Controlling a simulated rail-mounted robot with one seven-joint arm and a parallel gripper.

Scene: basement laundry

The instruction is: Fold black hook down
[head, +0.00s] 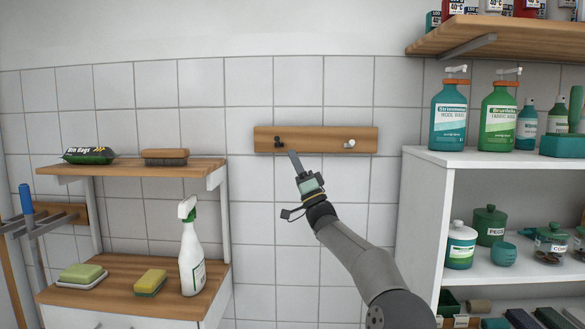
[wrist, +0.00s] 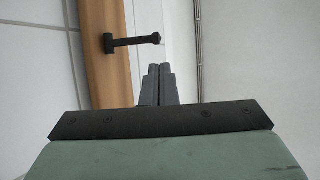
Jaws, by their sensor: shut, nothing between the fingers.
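The black hook (head: 279,141) is on the left part of a wooden wall board (head: 315,140). In the wrist view the black hook (wrist: 130,42) sticks out from the board (wrist: 102,70), with a small knob at its outer end. My gripper (head: 292,155) is just below and right of the black hook in the head view. In the wrist view my gripper (wrist: 159,70) has its fingers together and empty, a little apart from the hook's knob. A white hook (head: 349,144) is on the right part of the board.
A wooden shelf with a brush (head: 165,157) and a spray bottle (head: 191,250) below it stand to the left. A white shelf unit (head: 428,180) with bottles and jars stands to the right. The tiled wall around the board is clear.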

